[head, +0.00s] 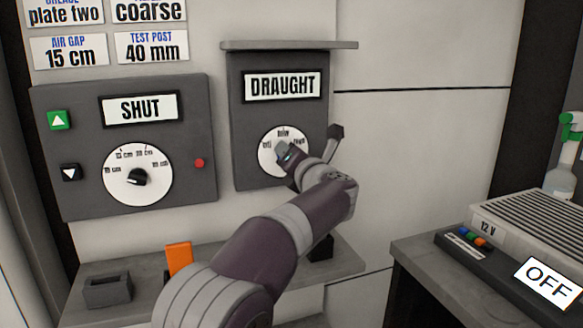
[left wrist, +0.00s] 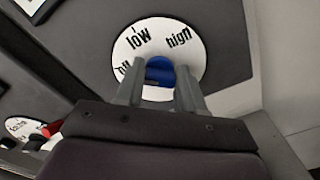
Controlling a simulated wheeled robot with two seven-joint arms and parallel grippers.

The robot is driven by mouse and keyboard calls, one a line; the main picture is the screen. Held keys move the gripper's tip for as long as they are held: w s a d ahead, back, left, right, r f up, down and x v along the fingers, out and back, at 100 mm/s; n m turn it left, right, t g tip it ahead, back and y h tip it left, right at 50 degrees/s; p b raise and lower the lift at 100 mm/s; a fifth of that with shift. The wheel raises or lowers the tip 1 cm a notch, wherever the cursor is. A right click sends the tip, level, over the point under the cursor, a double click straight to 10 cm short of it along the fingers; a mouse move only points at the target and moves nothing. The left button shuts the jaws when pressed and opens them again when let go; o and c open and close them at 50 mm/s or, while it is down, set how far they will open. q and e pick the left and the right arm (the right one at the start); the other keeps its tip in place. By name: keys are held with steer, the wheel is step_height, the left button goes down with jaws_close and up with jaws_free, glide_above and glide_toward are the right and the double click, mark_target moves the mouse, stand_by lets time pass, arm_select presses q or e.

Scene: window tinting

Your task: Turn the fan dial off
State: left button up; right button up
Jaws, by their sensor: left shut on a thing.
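The fan dial (head: 268,158) is a white disc on a dark grey panel (head: 240,120) labelled DRAUGHT. In the left wrist view the dial (left wrist: 190,58) reads low at its top and high to the right, with a partly hidden word at the left. Its blue knob (left wrist: 158,66) sits between the fingers of my left gripper (left wrist: 158,88), which is shut on it. In the head view my left gripper (head: 286,153) covers the knob. I cannot tell which mark the knob points at. My right gripper is not in view.
A SHUT panel (head: 52,135) with another dial (head: 118,181) and arrow buttons stands to the left. A ledge (head: 288,45) juts out above the DRAUGHT panel. An orange piece (head: 179,258) is on the shelf below. A 12 V unit (head: 500,222) with an OFF sign (head: 548,284) is at right.

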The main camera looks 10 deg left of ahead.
arm_select(q)
steer(key=shift+f+n+b, duration=0.15)
steer(key=shift+n+b, duration=0.5)
steer(key=shift+n, duration=0.35)
steer(key=o, duration=1)
steer(key=shift+o, duration=0.2)
steer(key=v, duration=1.2)
steer(key=shift+s+d+b, duration=0.2)
steer(key=shift+s+b, duration=0.05)
steer(key=shift+b, duration=0.1)
